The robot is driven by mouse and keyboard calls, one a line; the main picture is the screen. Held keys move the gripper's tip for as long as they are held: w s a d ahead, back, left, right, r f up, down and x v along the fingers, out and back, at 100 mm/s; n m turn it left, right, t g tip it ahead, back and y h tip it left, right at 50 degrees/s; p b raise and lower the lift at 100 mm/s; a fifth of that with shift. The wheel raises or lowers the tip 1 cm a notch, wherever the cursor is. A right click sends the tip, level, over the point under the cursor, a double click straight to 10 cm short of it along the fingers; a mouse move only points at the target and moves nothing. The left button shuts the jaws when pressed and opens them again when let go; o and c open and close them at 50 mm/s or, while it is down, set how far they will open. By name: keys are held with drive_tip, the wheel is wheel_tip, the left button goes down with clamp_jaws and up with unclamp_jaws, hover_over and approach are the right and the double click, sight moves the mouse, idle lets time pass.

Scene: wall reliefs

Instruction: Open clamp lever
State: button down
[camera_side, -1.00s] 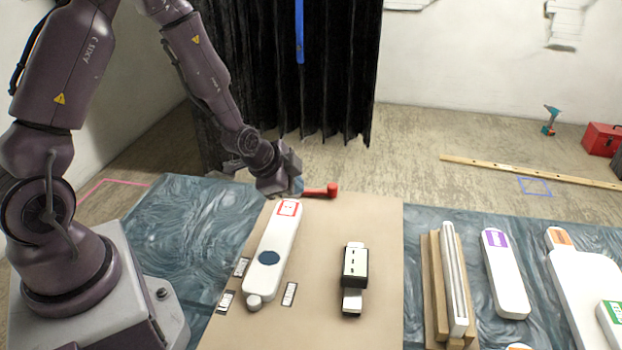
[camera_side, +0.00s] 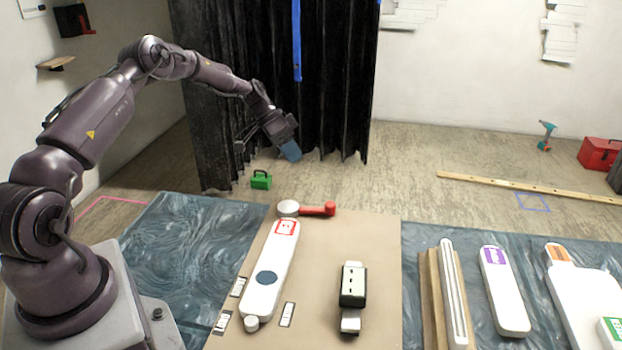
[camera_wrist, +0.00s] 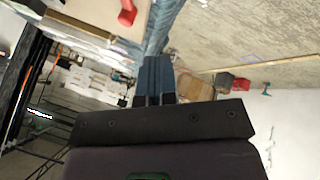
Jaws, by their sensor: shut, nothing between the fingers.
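The clamp lever (camera_side: 318,210) is a red handle with a round knob at its right end, joined to a pale round hub at its left. It lies flat, pointing right, at the far edge of the tan board (camera_side: 345,237). Part of the red lever (camera_wrist: 127,13) also shows at the top of the wrist view. My gripper (camera_side: 291,152) is up in the air beyond the board's far edge, above and clear of the lever. Its blue fingers (camera_wrist: 154,80) are together and hold nothing in the wrist view.
A long white piece with a red label (camera_side: 270,270) and a black-and-white block (camera_side: 353,288) are on the board. A wooden piece with a white bar (camera_side: 453,290) and a purple-labelled white piece (camera_side: 505,290) stand to the right. A black curtain (camera_side: 335,90) hangs behind my gripper.

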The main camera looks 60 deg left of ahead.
sight(327, 203)
drive_tip(key=x, duration=1)
drive_tip(key=d, duration=0.2)
drive_tip(key=shift+s+d+r, duration=0.2)
drive_tip(key=shift+s+d, duration=0.15)
drive_tip(key=shift+d, duration=0.05)
drive_tip(key=shift+s+d, duration=0.1)
drive_tip(key=shift+d, duration=0.3)
drive_tip(key=shift+s+d+m, duration=0.1)
drive_tip(key=shift+d+m, duration=0.3)
drive_tip(key=shift+d, duration=0.2)
drive_tip(key=shift+a, duration=0.1)
